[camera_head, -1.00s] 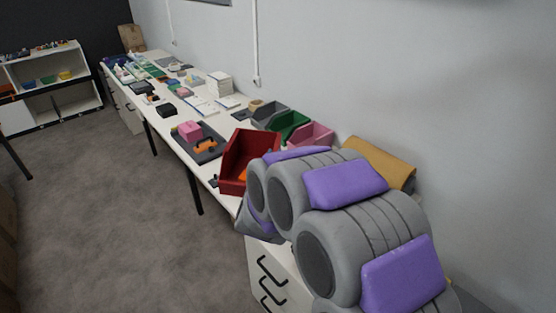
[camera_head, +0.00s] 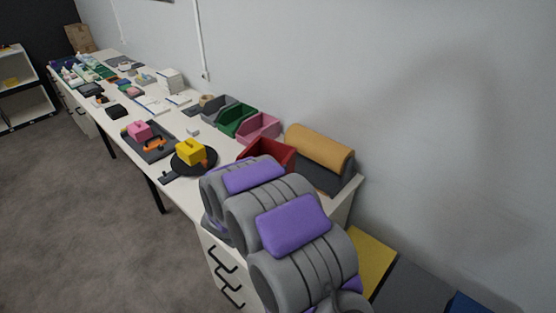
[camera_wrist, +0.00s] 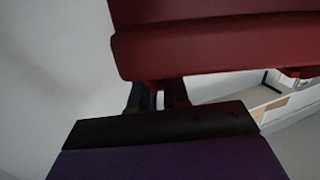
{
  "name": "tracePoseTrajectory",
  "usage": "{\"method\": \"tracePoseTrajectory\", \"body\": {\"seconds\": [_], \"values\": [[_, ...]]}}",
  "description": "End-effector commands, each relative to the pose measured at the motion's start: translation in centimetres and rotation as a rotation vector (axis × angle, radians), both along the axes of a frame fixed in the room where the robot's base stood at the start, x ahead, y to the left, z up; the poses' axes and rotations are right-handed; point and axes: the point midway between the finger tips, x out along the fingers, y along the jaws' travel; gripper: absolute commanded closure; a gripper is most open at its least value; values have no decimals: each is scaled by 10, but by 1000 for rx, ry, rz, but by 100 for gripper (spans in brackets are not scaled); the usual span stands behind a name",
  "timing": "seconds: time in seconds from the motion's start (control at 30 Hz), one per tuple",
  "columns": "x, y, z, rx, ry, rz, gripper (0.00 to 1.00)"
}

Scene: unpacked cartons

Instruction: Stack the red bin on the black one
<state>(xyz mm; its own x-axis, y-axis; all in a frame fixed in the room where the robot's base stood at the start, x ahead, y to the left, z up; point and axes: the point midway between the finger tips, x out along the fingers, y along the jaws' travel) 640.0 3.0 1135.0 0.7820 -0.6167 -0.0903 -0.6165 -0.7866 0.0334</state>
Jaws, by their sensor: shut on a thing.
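The red bin (camera_head: 274,151) shows past my arm in the head view, near the right end of the long white table. It also fills the top of the wrist view (camera_wrist: 220,45). My gripper (camera_wrist: 157,97) is shut on the red bin at its lower edge. The head view hides my gripper behind my arm. I cannot single out a black bin for certain. A dark grey bin (camera_head: 210,107) stands in the row by the wall, and a dark grey object (camera_head: 318,177) lies under a tan roll at the table's right end.
A green bin (camera_head: 237,120) and a pink bin (camera_head: 261,126) stand along the wall. A yellow block (camera_head: 190,151) sits on a black disc (camera_head: 207,164). A pink block (camera_head: 139,130) and orange tool (camera_head: 154,145) lie left of it. The tan roll (camera_head: 320,146) is beside the wall.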

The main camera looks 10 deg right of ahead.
Motion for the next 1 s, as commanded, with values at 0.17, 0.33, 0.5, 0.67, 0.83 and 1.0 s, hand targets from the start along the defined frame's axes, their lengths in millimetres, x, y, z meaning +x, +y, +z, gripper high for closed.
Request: {"method": "tracePoseTrajectory", "body": {"seconds": [0.17, 0.33, 0.5, 0.67, 0.83, 1.0], "values": [[-10, 0, -29, -6, -2, -116, 100], [-28, 3, -56, -13, -3, -222, 100], [-42, 5, -72, -16, -10, -296, 100], [-49, 4, -80, -18, -9, -325, 100], [-50, 0, -86, -14, -8, -330, 100], [-50, 0, -96, -15, -8, -328, 100]]}}
